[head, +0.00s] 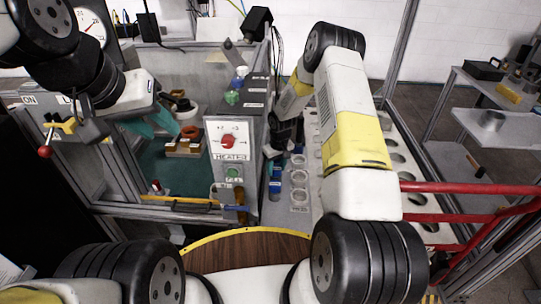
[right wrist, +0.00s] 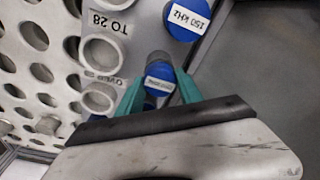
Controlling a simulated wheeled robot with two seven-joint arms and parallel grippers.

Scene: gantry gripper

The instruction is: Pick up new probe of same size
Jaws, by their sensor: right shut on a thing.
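My right gripper (right wrist: 160,88) has its teal fingers shut on a blue-capped probe (right wrist: 159,76), one on each side; the label on its cap is too blurred to read. A second blue-capped probe (right wrist: 185,20), labelled 150 kHz, stands just beyond it. In the head view the right gripper (head: 272,157) is low over the narrow rack, partly hidden by its own arm. A blue probe (head: 275,185) shows in the rack there. My left gripper (head: 158,124) is at the left, its teal fingers apart, near the opening of the enclosure.
Empty round holders (right wrist: 100,52) line the rack beside the held probe. A white perforated panel (right wrist: 35,72) lies alongside. The heater box (head: 228,140) stands left of the rack. Red rails (head: 450,188) cross at the right, with grey shelves (head: 495,125) behind.

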